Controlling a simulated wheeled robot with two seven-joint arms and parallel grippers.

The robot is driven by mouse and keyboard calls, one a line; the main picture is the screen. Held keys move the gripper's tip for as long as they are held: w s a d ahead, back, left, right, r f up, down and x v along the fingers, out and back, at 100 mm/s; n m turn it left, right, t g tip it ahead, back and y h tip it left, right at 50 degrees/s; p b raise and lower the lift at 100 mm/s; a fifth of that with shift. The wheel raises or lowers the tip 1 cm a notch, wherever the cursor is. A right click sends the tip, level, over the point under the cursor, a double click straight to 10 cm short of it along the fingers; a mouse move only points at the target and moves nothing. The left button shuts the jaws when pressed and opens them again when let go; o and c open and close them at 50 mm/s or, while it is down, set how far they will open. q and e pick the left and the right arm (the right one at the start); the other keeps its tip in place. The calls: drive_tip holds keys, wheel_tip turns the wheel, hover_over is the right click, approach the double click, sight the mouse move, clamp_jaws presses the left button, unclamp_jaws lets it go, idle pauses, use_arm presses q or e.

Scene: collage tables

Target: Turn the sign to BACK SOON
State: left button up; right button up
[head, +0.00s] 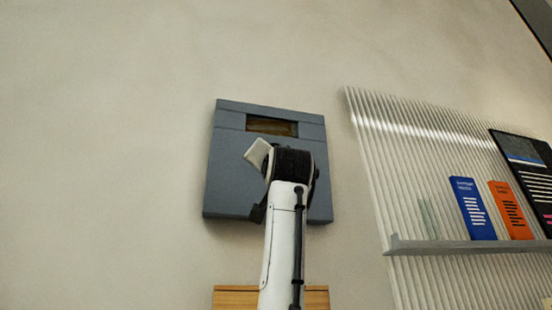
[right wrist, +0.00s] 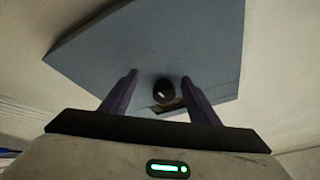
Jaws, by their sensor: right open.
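The sign is a blue-grey box (head: 228,165) on the wall, with a small brownish window (head: 272,126) near its top. No lettering is readable in the window. In the right wrist view the box face (right wrist: 150,45) fills the upper middle. A round dark knob (right wrist: 163,91) on it shows between the two fingers of my right gripper (right wrist: 159,77), which is open. A sliver of the window (right wrist: 172,106) shows just below the knob. I cannot tell whether the fingers touch the knob. In the head view my right arm covers the knob and the box's lower middle. My left gripper is out of view.
A ribbed white panel (head: 375,150) with a grey shelf (head: 460,246) is on the wall to the right. It holds a blue leaflet (head: 472,208), an orange leaflet (head: 510,210) and a black board (head: 530,170). A wooden piece (head: 235,299) is below the box. The wall to the left is bare.

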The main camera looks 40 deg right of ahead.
drive_tip(key=s+f+n+t, duration=0.3)
drive_tip(key=s+n+t, duration=0.2)
drive_tip(key=n, duration=0.2)
drive_tip(key=w+d+r+n+p, duration=0.1)
drive_tip(key=w+d+r+p, duration=0.1)
drive_tip(key=w+r+p, duration=0.2)
drive_tip(key=shift+w+d+r+p, duration=0.3)
drive_tip(key=shift+w+r, duration=0.7)
drive_tip(key=shift+r, duration=0.7)
drive_tip(key=shift+c, duration=0.2)
drive_tip(key=c, duration=1)
drive_tip(key=shift+a, duration=0.1)
